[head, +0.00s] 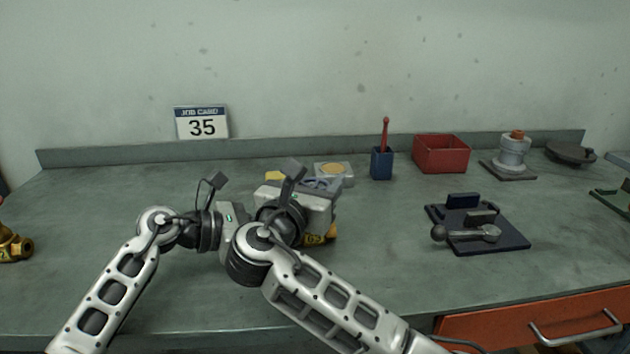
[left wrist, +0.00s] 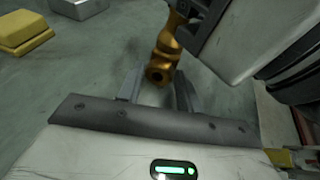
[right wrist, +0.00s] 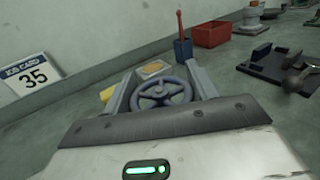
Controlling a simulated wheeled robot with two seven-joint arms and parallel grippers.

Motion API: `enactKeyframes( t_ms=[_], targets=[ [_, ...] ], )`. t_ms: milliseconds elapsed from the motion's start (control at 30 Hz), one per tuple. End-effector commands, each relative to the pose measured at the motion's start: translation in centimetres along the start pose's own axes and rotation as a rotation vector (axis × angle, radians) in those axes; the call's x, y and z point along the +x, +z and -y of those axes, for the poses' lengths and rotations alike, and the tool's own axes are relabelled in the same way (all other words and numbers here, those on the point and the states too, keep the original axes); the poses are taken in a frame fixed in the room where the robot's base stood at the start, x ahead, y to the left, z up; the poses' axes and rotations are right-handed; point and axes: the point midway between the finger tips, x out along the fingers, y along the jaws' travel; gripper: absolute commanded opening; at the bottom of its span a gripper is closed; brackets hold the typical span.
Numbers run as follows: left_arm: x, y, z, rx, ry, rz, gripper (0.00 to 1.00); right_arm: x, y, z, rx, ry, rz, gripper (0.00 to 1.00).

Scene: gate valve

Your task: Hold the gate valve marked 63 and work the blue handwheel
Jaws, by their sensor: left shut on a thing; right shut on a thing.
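The brass gate valve (left wrist: 167,52) shows between the fingers of my left gripper (left wrist: 157,88) in the left wrist view, and the gripper is shut on it. In the head view only a bit of the valve's brass body (head: 331,235) shows, behind my right arm; I cannot read its marking surely. The blue-grey spoked handwheel (right wrist: 164,94) sits between the fingers of my right gripper (right wrist: 163,84), which is shut on its rim. In the head view part of the handwheel (head: 318,184) shows beyond the right gripper. The left fingertips are hidden there.
A job card (head: 202,123) reads 35. Another brass valve (head: 14,246) lies at the far left. A yellow block (head: 274,176), a grey block with a yellow disc (head: 335,168), a blue holder (head: 381,164), a red bin (head: 441,154) and a dark fixture (head: 490,240) stand around the bench.

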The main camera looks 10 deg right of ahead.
Motion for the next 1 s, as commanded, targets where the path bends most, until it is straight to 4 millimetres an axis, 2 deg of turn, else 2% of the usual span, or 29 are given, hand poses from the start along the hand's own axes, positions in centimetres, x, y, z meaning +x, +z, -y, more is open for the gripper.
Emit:
enactKeyframes(
  t_ms=[67, 100, 133, 167, 433, 567, 1000],
  targets=[
    [0.0, 0.1, 0.0, -0.001, 0.0, 0.002, 0.23, 0.0, 0.0, 0.0, -0.001, 0.001, 0.0, 0.35],
    [0.0, 0.1, 0.0, -0.001, 0.0, 0.002, 0.23, 0.0, 0.0, 0.0, -0.001, 0.001, 0.0, 0.69],
    [0.0, 0.1, 0.0, -0.001, 0.0, 0.002, 0.23, 0.0, 0.0, 0.0, -0.001, 0.002, 0.0, 0.78],
    [0.0, 0.1, 0.0, -0.001, 0.0, 0.002, 0.23, 0.0, 0.0, 0.0, -0.001, 0.002, 0.0, 0.8],
    [0.0, 0.1, 0.0, -0.001, 0.0, 0.002, 0.23, -0.1, 0.0, 0.0, 0.0, 0.003, -0.001, 0.8],
    [0.0, 0.1, 0.0, -0.001, 0.0, 0.002, 0.23, -1.1, -0.1, -0.1, -0.001, 0.005, -0.001, 0.8],
    [0.0, 0.1, 0.0, -0.001, 0.0, 0.002, 0.23, -9.8, 0.0, -0.1, 0.002, 0.005, -0.003, 0.8]
  ],
)
